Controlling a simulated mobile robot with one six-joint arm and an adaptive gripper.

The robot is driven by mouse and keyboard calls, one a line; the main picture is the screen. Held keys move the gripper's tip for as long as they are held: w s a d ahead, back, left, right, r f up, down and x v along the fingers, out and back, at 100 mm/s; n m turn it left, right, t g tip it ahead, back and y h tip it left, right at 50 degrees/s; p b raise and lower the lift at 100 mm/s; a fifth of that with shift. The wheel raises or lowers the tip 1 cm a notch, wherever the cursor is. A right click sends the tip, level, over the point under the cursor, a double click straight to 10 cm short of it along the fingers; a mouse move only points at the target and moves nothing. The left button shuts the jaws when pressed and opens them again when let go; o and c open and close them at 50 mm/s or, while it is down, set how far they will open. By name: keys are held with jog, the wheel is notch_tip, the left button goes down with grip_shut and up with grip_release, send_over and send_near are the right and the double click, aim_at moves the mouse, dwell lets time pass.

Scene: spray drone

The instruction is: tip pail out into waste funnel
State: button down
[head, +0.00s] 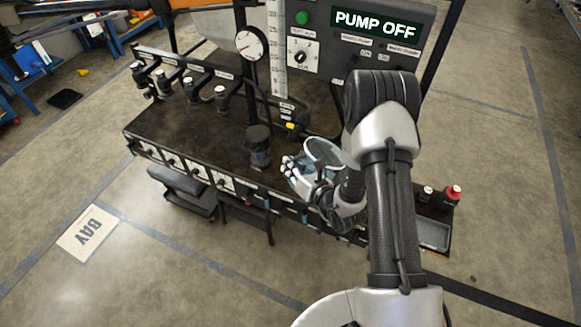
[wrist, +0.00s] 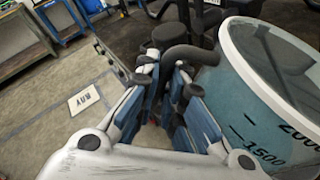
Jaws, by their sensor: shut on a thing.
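In the wrist view the pail (wrist: 265,90) fills the right side, with 1500 and 2000 marks and a teal tint that looks like liquid. My gripper (head: 298,170) is at the pail's near left side over the bench's front edge. In the wrist view my gripper (wrist: 168,75) is shut on the pail's dark handle (wrist: 190,54). I cannot surely make out the waste funnel; a dark round-topped fitting (head: 258,145) stands left of the pail.
The dark bench (head: 190,125) carries several black valves (head: 220,97) at its left and a red-capped bottle (head: 450,197) at its right. A gauge (head: 251,43) and the PUMP OFF panel (head: 375,23) stand behind.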

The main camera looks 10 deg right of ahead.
aim_at(297, 157)
jog(key=shift+w+d+r+m+y+p, duration=0.1)
jog(key=shift+d+r+m+y+p, duration=0.2)
jog(key=shift+r, duration=0.3)
jog(key=shift+w+d+r+m+y+p, duration=0.1)
jog(key=shift+r+m+y+p, duration=0.1)
jog(key=shift+r+m+p, duration=0.25)
jog(key=shift+w+d+r+m+y, duration=0.15)
jog(key=shift+d+r+m+y, duration=0.15)
jog(key=shift+d+r+m, duration=0.3)
jog(key=shift+w+d+r+m+y, duration=0.2)
jog(key=shift+d+r+m+y, duration=0.25)
jog(key=shift+d+m, duration=0.35)
jog(key=shift+w+d+m, duration=0.15)
jog(key=shift+d+m, duration=0.35)
jog(key=shift+w+d+m, duration=0.15)
jog(key=shift+d+m, duration=0.3)
jog(key=shift+d, duration=0.05)
jog(key=w+d+f+m+t+y+b, duration=0.1)
jog(key=d+m+b, duration=0.3)
jog(key=d, duration=0.4)
jog(key=shift+w+d+f+m+t, duration=0.3)
jog(key=shift+w+m+t, duration=0.1)
jog(key=shift+w+m, duration=0.35)
jog(key=shift+d+m+y, duration=0.1)
jog(key=shift+m+y, duration=0.15)
jog(key=shift+y, duration=0.1)
dwell(2.4)
